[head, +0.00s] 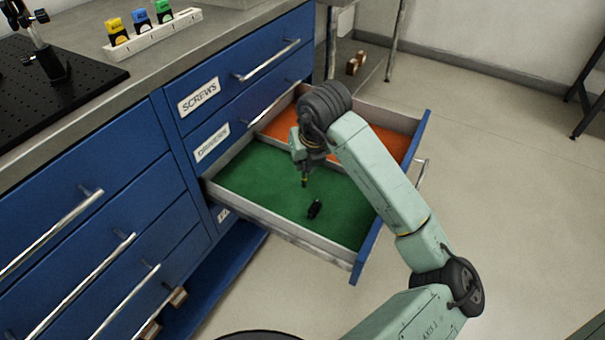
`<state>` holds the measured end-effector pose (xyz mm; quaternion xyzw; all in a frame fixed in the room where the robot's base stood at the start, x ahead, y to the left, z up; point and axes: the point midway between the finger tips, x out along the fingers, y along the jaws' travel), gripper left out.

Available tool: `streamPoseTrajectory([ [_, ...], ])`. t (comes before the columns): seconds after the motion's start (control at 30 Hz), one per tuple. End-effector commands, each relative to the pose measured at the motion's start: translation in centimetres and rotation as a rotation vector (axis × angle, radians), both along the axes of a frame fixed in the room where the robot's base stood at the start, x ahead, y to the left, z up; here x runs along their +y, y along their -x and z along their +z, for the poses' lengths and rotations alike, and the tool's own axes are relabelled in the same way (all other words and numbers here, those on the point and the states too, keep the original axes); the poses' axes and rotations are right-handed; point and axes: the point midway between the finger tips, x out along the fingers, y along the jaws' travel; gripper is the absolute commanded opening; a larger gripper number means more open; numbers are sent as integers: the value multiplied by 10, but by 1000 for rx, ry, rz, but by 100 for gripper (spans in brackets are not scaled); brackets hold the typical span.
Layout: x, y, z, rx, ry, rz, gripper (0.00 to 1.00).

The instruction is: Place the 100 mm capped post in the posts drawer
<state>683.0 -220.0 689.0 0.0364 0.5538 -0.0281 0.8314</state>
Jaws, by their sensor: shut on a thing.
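My gripper (303,168) points down over the green-lined compartment (255,175) of an open blue drawer. It is shut on a thin dark piece with a yellowish band, which I take to be the capped post (304,182). Its upper part is hidden by the gripper. The post hangs above the green lining; its exact height is hard to tell. A small black piece (315,209) lies on the lining just below and to the right. The drawer's label is too small to read here.
An orange-lined compartment (392,143) lies behind my arm, past a divider. The drawer's front (366,245) is at the right. A SCREWS drawer (198,97) is shut above. The bench top holds a black breadboard (75,85) and a white rack of coloured items (150,33).

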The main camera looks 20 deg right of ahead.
Motion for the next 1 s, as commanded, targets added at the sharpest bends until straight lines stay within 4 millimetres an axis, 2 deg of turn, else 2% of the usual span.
streamPoseTrajectory([
  [0.3, 1, 0, -36, 0, -3, -1, 0],
  [0.73, 0, 0, -43, -1, 0, 1, 0],
  [0.77, 0, 0, -43, -1, 0, 1, 13],
  [1.0, 0, 0, -42, 0, 0, 1, 29],
])
